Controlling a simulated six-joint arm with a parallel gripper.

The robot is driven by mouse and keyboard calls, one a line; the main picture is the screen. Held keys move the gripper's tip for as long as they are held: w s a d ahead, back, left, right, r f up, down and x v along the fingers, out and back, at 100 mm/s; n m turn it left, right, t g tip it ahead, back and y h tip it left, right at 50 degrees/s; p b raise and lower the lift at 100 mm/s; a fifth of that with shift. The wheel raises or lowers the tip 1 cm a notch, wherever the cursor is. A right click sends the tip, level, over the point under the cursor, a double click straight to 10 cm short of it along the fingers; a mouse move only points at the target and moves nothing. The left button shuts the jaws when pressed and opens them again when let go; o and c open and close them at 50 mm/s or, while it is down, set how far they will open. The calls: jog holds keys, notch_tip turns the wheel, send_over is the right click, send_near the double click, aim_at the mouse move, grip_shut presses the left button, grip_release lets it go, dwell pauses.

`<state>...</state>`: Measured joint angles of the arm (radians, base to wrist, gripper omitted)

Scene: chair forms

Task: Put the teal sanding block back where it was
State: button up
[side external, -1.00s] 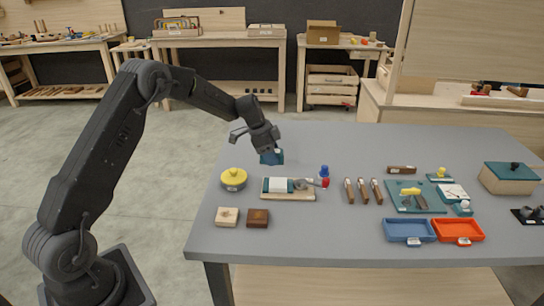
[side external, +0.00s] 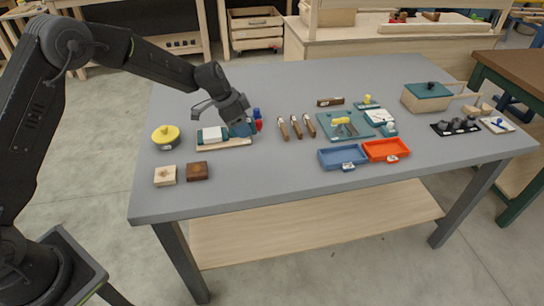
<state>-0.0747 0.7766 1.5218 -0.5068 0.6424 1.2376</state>
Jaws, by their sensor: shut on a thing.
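My gripper (side external: 238,124) is shut on the teal sanding block (side external: 243,130). It holds the block at the right end of a shallow wooden tray (side external: 222,146). My fingers partly hide the block, and I cannot tell whether it touches the tray. A white block (side external: 212,133) sits in the left half of the tray with some teal beside it. The right part of the tray is mostly hidden by my gripper.
A blue-topped item (side external: 256,113) and a red one (side external: 259,125) stand close right of my gripper. A yellow-lidded round tin (side external: 166,137) is left of the tray. Several chisels (side external: 296,127) lie to the right. Bare grey table (side external: 265,180) lies in front.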

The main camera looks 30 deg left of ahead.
send_over(278, 161)
jog(key=s+a, duration=0.1)
notch_tip(278, 161, down, 5)
jog(key=shift+s+f, duration=0.1)
jog(key=shift+f, duration=2.05)
jog(key=shift+f, duration=0.15)
jog(key=o, duration=0.9)
jog(key=shift+a+r, duration=0.1)
jog(key=shift+r, duration=0.35)
jog(key=v, duration=1.1)
jog(key=shift+s+r, duration=0.15)
jog(key=shift+r, duration=0.1)
